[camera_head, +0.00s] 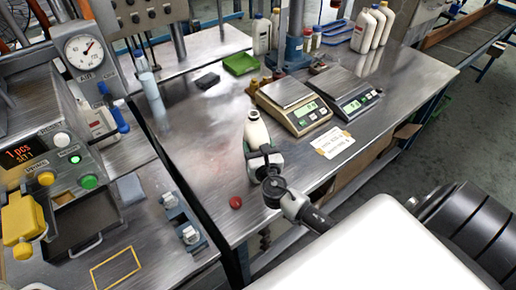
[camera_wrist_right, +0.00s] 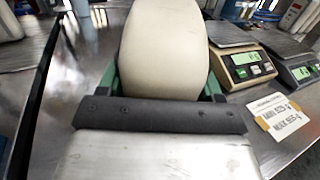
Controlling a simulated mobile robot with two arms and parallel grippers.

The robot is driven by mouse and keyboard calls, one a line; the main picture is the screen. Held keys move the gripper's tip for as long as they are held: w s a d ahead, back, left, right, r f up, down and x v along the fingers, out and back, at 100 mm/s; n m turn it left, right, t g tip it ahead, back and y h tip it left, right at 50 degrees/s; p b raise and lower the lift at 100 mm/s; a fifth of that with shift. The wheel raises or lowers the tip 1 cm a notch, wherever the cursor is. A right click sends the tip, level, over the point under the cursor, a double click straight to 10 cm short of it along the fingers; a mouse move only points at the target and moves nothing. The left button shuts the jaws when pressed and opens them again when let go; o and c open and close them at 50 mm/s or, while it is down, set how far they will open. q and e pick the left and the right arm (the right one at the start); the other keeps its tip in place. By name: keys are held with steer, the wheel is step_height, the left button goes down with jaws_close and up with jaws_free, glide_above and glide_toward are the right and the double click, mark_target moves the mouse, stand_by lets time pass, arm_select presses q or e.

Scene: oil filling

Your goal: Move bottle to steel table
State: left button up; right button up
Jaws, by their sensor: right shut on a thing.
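The white bottle (camera_head: 256,132) is upright at the front of the steel table (camera_head: 195,125), with its mouth uncapped. It fills the middle of the right wrist view (camera_wrist_right: 163,52). My right gripper (camera_head: 262,160) is shut around the bottle's lower body. I cannot tell whether the bottle's base touches the table. A red cap (camera_head: 235,202) lies on the table near its front edge, left of the gripper. My left gripper is in neither view.
Two scales (camera_head: 292,106) (camera_head: 348,95) stand right of the bottle, with a paper label (camera_head: 332,143) before them. A green tray (camera_head: 240,64) and a black block (camera_head: 207,81) lie behind. Several white bottles (camera_head: 366,28) stand at the back. A control panel machine (camera_head: 60,150) is at left.

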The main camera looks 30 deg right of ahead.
steer(key=shift+w+f, duration=0.1)
steer(key=shift+f, duration=0.1)
steer(key=shift+f, duration=0.15)
steer(key=o, duration=1.6)
steer(key=shift+o, duration=0.2)
steer(key=b+v, duration=0.2)
steer(key=v, duration=1)
